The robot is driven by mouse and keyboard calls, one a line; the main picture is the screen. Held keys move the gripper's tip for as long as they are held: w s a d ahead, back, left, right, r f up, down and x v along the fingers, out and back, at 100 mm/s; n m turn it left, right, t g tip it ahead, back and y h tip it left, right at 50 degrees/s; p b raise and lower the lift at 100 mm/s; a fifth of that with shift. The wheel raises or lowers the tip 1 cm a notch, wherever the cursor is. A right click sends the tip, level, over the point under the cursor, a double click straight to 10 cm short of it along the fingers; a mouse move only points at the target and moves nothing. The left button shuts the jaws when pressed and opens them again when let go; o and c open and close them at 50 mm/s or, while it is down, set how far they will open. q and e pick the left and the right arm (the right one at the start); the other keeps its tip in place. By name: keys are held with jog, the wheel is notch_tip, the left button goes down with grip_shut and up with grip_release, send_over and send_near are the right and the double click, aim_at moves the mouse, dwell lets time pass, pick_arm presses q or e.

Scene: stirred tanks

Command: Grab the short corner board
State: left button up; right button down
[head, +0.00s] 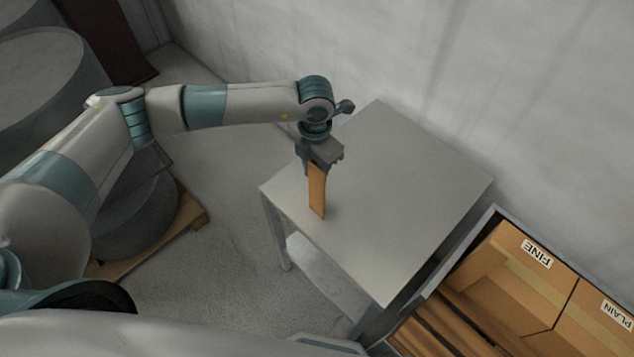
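The short corner board (317,192) is a narrow orange-brown strip. It is upright above the left part of the grey table (400,190), with its top end at my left gripper (314,167). My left gripper points down from above and appears closed around the board's top end. The fingertips are small here and partly hidden by the gripper body. I cannot tell whether the board's lower end touches the tabletop. My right gripper is not in view.
Cardboard boxes labelled FINE (538,253) and PLAIN (607,315) sit in a framed container at the lower right. Grey drums stand at the left, one on a wooden pallet (190,215). A pale wall is behind the table. The rest of the tabletop is bare.

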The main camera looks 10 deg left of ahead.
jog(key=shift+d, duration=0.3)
pick_arm(q)
grip_shut()
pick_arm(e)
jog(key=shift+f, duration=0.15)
